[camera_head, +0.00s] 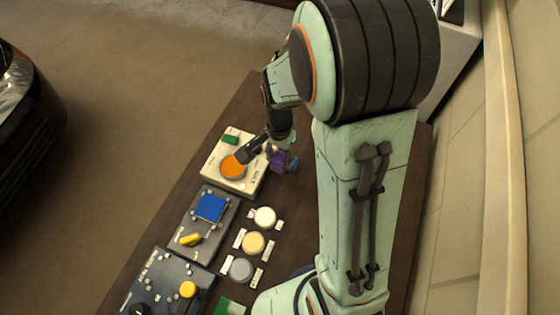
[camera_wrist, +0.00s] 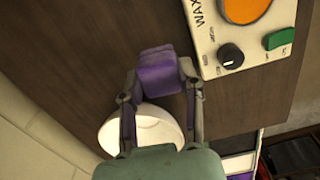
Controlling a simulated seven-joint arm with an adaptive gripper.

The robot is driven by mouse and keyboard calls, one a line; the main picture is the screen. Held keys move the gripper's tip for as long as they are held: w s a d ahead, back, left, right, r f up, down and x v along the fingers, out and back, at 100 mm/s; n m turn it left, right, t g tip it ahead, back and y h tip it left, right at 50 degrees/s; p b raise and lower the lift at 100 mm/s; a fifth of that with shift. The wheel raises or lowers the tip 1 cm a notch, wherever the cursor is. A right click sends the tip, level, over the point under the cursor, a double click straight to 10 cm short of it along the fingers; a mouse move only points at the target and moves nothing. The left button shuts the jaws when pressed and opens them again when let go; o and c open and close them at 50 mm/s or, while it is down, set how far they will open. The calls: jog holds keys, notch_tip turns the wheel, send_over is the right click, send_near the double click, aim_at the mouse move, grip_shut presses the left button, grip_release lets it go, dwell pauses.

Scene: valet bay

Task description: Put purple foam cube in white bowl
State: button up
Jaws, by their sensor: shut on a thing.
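The purple foam cube (camera_wrist: 157,74) is between the two fingers of my gripper (camera_wrist: 161,83), which is shut on it. In the head view my gripper (camera_head: 281,156) holds the cube (camera_head: 284,164) beside the right corner of the cream panel. The white bowl (camera_wrist: 145,126) is in the lower middle of the wrist view, behind my fingers and partly covered by them. The cube lies just above the bowl's rim in that picture. How high it is held is hard to tell. I cannot make out the bowl in the head view, where my arm covers much of the table.
A cream panel (camera_head: 218,181) with an orange disc and green switch stands close to the cube; its dark knob (camera_wrist: 231,56) shows in the wrist view. Dark panels (camera_head: 208,238) and several round buttons (camera_head: 265,217) line the table. Bare brown wood (camera_wrist: 85,65) lies left of the cube.

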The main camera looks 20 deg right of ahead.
jog(key=w+d+r+m, duration=0.3)
jog(key=w+d, duration=0.1)
jog(key=d, duration=0.4)
jog(key=w+d+r+m, duration=0.3)
jog(key=d+r+m, duration=0.1)
jog(key=d, duration=0.5)
jog(key=shift+m, duration=0.4)
jog(key=d+f, duration=0.1)
jog(key=f, duration=0.3)
jog(key=s+d+f, duration=0.1)
jog(key=f, duration=0.3)
jog(key=s+d+f, duration=0.1)
jog(key=f, duration=0.3)
jog(key=shift+s+d, duration=0.1)
jog(key=shift+d, duration=0.2)
jog(key=o, duration=0.9)
